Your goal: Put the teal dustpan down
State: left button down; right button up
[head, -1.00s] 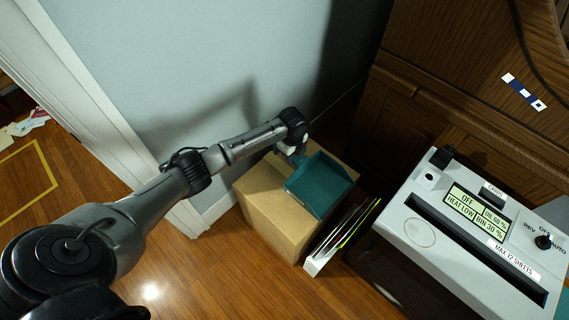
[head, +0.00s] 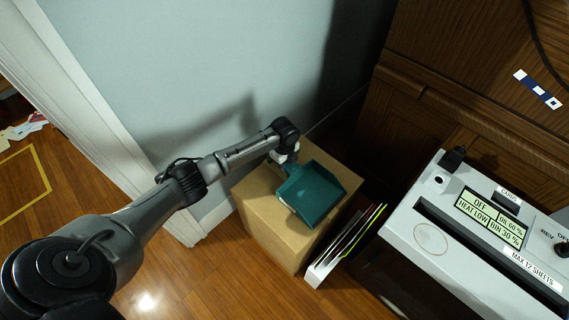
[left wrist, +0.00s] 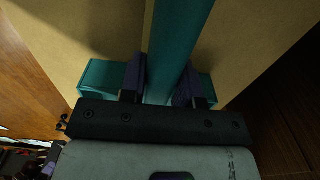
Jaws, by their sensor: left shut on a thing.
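The teal dustpan (head: 314,194) is over the top of a cardboard box (head: 262,200) beside the wall in the head view. My left gripper (head: 286,164) is at the dustpan's handle end, at the box's back edge. In the left wrist view, the fingers of my left gripper (left wrist: 160,84) are shut on the teal handle (left wrist: 180,40), with the tan box top (left wrist: 105,35) beneath. I cannot tell whether the dustpan touches the box top. My right gripper is not in view.
A file holder with papers (head: 345,245) stands right of the box. A white shredder (head: 480,235) with a display is at the right. A dark wooden cabinet (head: 450,90) is behind. The wooden floor (head: 200,270) in front of the box is clear.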

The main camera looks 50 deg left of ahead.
pick_arm(q)
jog(key=c, duration=0.8)
grip_release()
jog(key=shift+c, duration=0.2)
